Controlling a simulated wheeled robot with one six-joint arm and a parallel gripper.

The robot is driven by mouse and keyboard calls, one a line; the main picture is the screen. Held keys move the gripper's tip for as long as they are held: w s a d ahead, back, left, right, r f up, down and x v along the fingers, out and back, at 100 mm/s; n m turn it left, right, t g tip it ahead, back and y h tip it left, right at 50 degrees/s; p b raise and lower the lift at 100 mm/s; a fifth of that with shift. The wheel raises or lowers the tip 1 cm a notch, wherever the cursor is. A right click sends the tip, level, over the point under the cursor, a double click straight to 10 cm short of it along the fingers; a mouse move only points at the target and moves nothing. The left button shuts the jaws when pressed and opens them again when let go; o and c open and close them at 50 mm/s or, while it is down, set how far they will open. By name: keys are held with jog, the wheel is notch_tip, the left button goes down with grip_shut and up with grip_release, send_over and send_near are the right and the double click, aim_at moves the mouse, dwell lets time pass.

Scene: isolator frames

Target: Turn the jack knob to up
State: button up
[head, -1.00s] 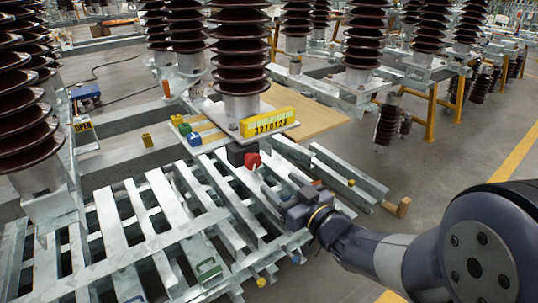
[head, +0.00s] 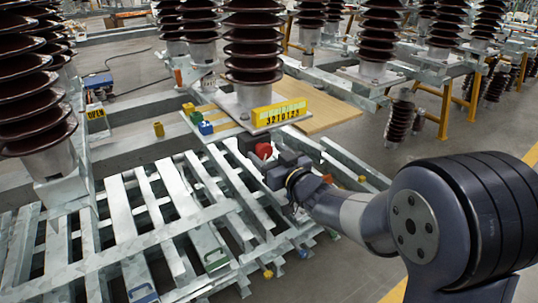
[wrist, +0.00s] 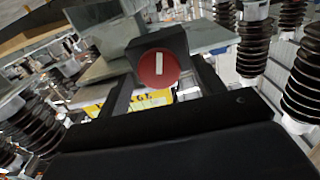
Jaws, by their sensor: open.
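The jack knob is a round red disc with a white bar, on a dark box (wrist: 158,40) under the yellow number sign. In the wrist view the knob (wrist: 159,69) shows face-on, and its bar stands near vertical in that picture. In the head view the knob (head: 263,151) lies just left of my gripper (head: 281,162). In the wrist view my gripper (wrist: 164,80) is open, with one dark finger on each side of the knob. I cannot tell whether the fingers reach around the knob or stop short of it. Nothing is held.
The yellow number sign (head: 279,115) stands on a plate under a brown ribbed insulator (head: 252,45). Galvanised steel slats (head: 120,225) spread below and left of the knob. Blue (head: 206,128) and yellow (head: 158,129) blocks sit to the left. Grey floor is open at right.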

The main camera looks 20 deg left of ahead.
jog(key=c, duration=0.9)
jog(key=shift+f+n+b, duration=0.15)
jog(key=shift+n+b, duration=0.35)
jog(key=shift+b, duration=0.1)
jog(key=shift+c, duration=0.2)
jog(key=shift+n, duration=0.4)
jog(key=o, duration=0.9)
jog(key=shift+o, duration=0.2)
